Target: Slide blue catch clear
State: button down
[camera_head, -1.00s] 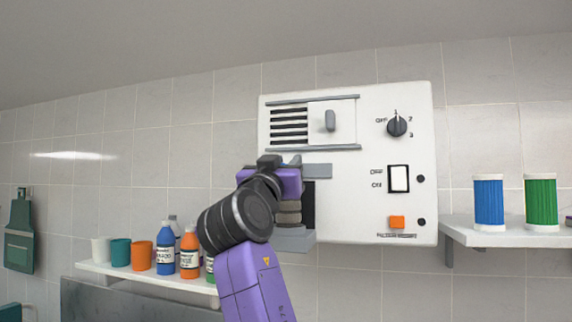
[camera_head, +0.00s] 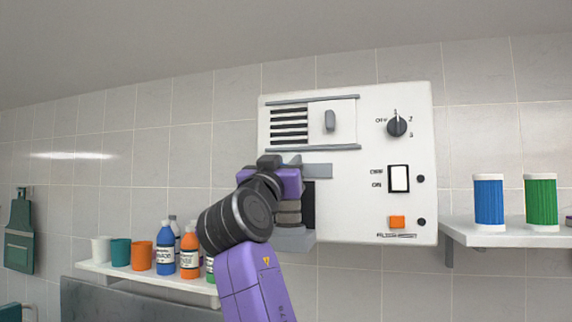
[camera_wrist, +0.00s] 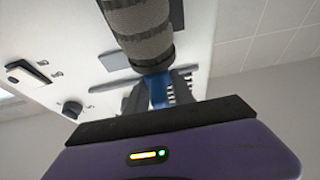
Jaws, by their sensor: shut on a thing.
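The blue catch (camera_wrist: 157,90) shows in the wrist view as a short blue bar below the end of a ribbed grey cylinder (camera_wrist: 142,32). My gripper (camera_wrist: 160,98) has its dark fingers on either side of it and is shut on it. In the head view my gripper (camera_head: 287,180) is at the lower left of the white wall panel (camera_head: 360,190). My arm hides the blue catch there, and the cylinder (camera_head: 289,212) shows only in part.
The panel carries a sliding vent cover (camera_head: 331,121), a dial (camera_head: 396,126), a rocker switch (camera_head: 399,179) and an orange button (camera_head: 397,222). A shelf (camera_head: 100,269) with cups and bottles is at left. A right shelf (camera_head: 510,238) holds blue and green containers.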

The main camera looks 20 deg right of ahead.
jog(key=s+d, duration=0.1)
jog(key=s+d+b, duration=0.1)
jog(key=d, duration=0.1)
jog(key=s+d+b, duration=0.1)
jog(key=d, duration=0.1)
jog(key=shift+s+d+f, duration=0.1)
jog(key=shift+s, duration=0.25)
jog(key=c, duration=1.4)
grip_release()
jog(key=shift+o, duration=0.2)
jog(key=shift+s, duration=0.15)
jog(key=b+v, duration=0.3)
jog(key=v, duration=0.4)
jog(key=shift+s+f, duration=0.15)
jog(key=shift+s, duration=0.1)
jog(key=shift+a, duration=0.2)
